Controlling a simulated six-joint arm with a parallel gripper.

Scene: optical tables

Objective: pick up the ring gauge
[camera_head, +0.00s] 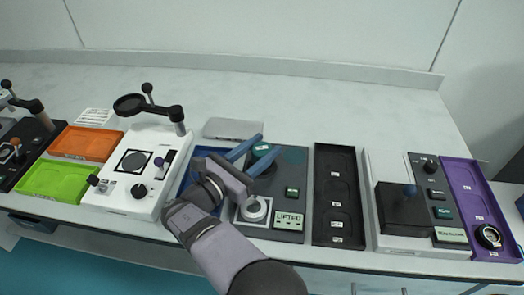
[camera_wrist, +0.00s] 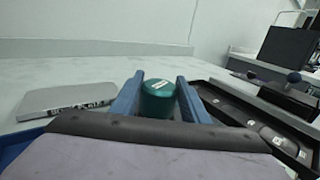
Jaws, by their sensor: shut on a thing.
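My gripper (camera_head: 257,152) reaches over the grey instrument panel with its two blue fingers closed on a round teal piece (camera_head: 263,149). In the wrist view, this teal piece (camera_wrist: 158,98) stands between the fingers (camera_wrist: 160,100) and has a small white label on top. I cannot tell whether it is the ring gauge, since no hole shows in it. A silver ring-shaped part (camera_head: 255,209) is on the front left of the grey panel (camera_head: 292,176). A dark ring (camera_head: 489,235) lies in the purple tray (camera_head: 464,184) at the far right.
The panel display (camera_head: 289,220) reads "LIFTED". A black compartment tray (camera_head: 335,157) is right of the panel, and a blue tray (camera_head: 187,181) is partly under my arm. A flat grey box (camera_head: 232,128) lies behind. A white instrument (camera_head: 120,190) is left. The back of the table is clear.

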